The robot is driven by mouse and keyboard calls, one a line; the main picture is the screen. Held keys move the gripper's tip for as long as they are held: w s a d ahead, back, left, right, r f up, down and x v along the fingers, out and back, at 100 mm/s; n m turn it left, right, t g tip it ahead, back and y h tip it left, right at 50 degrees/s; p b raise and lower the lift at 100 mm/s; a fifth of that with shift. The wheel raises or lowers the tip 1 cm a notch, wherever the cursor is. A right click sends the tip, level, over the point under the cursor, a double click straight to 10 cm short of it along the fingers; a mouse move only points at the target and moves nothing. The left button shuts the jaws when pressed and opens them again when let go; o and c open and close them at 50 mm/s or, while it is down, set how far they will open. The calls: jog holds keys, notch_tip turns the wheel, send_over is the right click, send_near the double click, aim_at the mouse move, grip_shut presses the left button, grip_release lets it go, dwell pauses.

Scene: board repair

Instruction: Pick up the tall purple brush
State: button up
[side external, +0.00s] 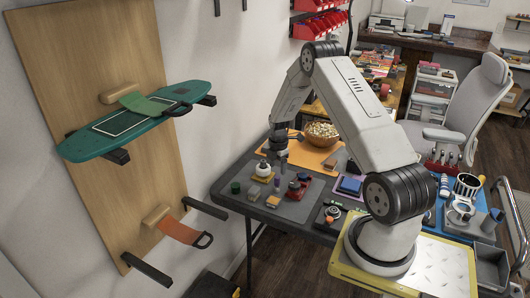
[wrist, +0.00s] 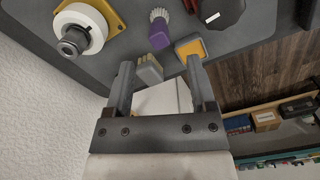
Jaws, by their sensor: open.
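The purple brush (wrist: 158,38) shows in the wrist view at top centre, with a purple body and pale grey bristles pointing to the top of the picture. In the side external view a small purple thing (side external: 277,181) on the dark table is probably this brush. My gripper (wrist: 160,72) is open, its two grey fingers apart and pointing toward the tabletop. The brush lies beyond the fingertips, not between them. In the side external view my gripper (side external: 283,163) hangs over the table's left part; its fingers are too small to make out.
A grey block with pale bristles (wrist: 149,69) appears between the fingertips in the wrist view. A yellow-and-grey block (wrist: 190,48) is by the right finger. A white ringed part on a yellow plate (wrist: 80,30) and a dark red-and-black thing (wrist: 218,10) flank the brush.

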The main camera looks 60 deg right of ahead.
aim_at(277, 177)
jog(key=shift+f, duration=1.3)
jog(key=shift+f, duration=0.1)
jog(key=shift+f, duration=2.5)
grip_shut()
